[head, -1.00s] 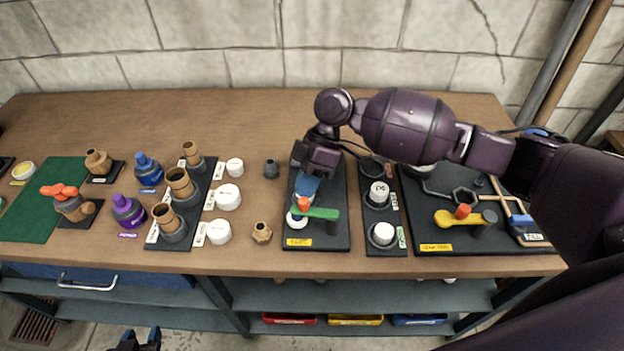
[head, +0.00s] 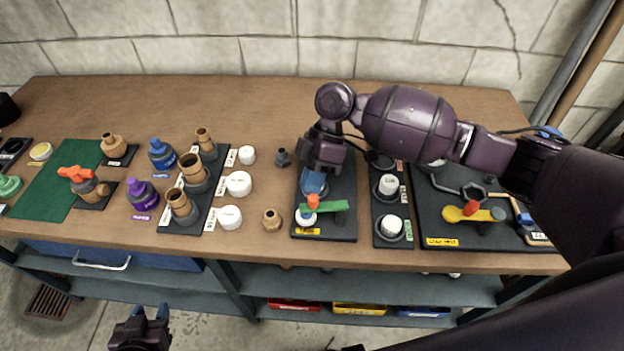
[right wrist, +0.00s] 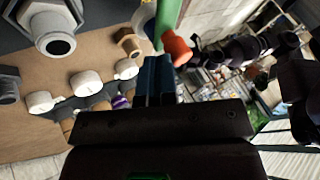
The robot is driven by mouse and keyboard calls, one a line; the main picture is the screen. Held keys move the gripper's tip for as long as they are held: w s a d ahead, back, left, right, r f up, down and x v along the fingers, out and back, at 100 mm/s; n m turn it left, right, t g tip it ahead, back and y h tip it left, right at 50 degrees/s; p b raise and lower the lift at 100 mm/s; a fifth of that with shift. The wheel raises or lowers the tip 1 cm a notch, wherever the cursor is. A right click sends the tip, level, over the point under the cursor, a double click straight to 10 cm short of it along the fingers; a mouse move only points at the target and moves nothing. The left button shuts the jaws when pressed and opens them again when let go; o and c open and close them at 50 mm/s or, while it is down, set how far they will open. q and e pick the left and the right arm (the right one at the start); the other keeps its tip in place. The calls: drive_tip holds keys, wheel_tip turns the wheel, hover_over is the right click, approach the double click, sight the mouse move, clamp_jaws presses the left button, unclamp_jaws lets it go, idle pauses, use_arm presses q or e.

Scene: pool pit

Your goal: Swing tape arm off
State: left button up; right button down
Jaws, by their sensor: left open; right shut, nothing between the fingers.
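A green arm (head: 330,206) with an orange knob (head: 313,201) lies across a black board (head: 327,228). A white round piece (head: 303,216) is partly hidden under the arm's left end. My right gripper (head: 312,190) points down over this board with its blue fingers shut and empty, right behind the orange knob. In the right wrist view, the shut fingers (right wrist: 158,72) are beside the orange knob (right wrist: 177,48) and the green arm (right wrist: 168,22); I cannot tell whether they touch. My left gripper (head: 151,311) is open and empty, low in front of the bench.
A second board (head: 450,230) at the right carries a yellow arm (head: 470,213) with an orange knob. A narrow board with white caps (head: 388,186) stands between them. A tan nut (head: 271,219) and several white caps (head: 238,183) stand left. Bare bench top lies behind.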

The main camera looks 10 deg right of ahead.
drive_tip(key=v, duration=1)
drive_tip(key=shift+w+r+b, duration=0.15)
drive_tip(key=shift+r+b, duration=0.2)
drive_tip(key=shift+b, duration=0.1)
drive_tip(key=shift+d, duration=0.15)
drive_tip(key=shift+f, duration=0.1)
